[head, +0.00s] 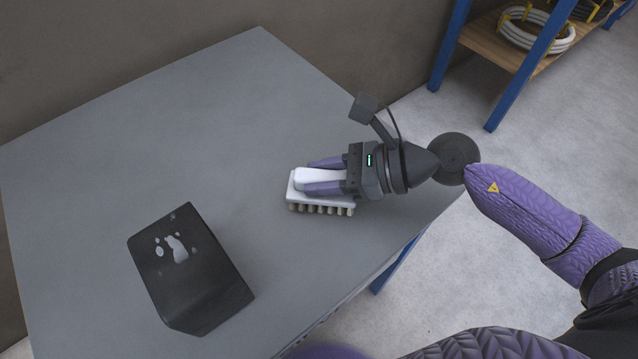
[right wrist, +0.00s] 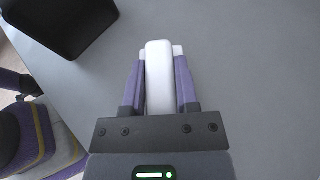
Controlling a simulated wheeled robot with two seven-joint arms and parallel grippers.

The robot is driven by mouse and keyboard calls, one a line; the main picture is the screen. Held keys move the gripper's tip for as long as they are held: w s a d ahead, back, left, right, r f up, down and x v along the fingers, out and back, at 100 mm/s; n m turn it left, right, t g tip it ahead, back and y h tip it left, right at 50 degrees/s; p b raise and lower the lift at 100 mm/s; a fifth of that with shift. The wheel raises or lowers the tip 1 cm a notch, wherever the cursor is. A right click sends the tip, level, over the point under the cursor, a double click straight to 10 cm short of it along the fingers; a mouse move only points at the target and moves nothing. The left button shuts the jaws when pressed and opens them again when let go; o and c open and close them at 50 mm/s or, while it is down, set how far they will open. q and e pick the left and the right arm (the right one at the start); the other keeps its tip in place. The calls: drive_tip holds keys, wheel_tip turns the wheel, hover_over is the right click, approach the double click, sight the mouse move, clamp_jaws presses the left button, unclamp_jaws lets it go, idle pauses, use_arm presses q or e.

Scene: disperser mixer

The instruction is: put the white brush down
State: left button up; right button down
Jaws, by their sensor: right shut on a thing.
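The white brush (head: 299,193) has a white handle block on top and a row of pale bristles facing down. It is over the right part of the grey table (head: 150,110); I cannot tell whether the bristles touch the table top. My right gripper (head: 322,178) reaches in from the right, and its two purple fingers are shut on the handle. In the right wrist view the brush handle (right wrist: 159,80) lies between the fingers. My left gripper is not in view.
A black box-like object (head: 205,275) with pale blotches on it stands on the table at the lower left. It also shows in the right wrist view (right wrist: 65,20). A blue-framed shelf (head: 505,42) holding coiled hose stands at the top right. The table's middle and back are clear.

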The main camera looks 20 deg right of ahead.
drive_tip(key=shift+f, duration=0.7)
drive_tip(key=shift+r, duration=0.2)
drive_tip(key=shift+f, duration=0.1)
drive_tip(key=shift+c, duration=1.8)
unclamp_jaws()
drive_tip(key=shift+s+d+r, duration=0.1)
drive_tip(key=shift+d+r, duration=0.15)
drive_tip(key=shift+r, duration=0.05)
use_arm(q)
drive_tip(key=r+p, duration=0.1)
drive_tip(key=p, duration=0.1)
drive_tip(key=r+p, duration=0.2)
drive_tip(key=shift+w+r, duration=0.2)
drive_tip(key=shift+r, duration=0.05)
use_arm(e)
drive_tip(key=v, duration=1.1)
drive_tip(key=shift+d, duration=0.2)
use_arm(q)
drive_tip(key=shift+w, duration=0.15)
use_arm(e)
drive_tip(key=shift+s+r, duration=0.1)
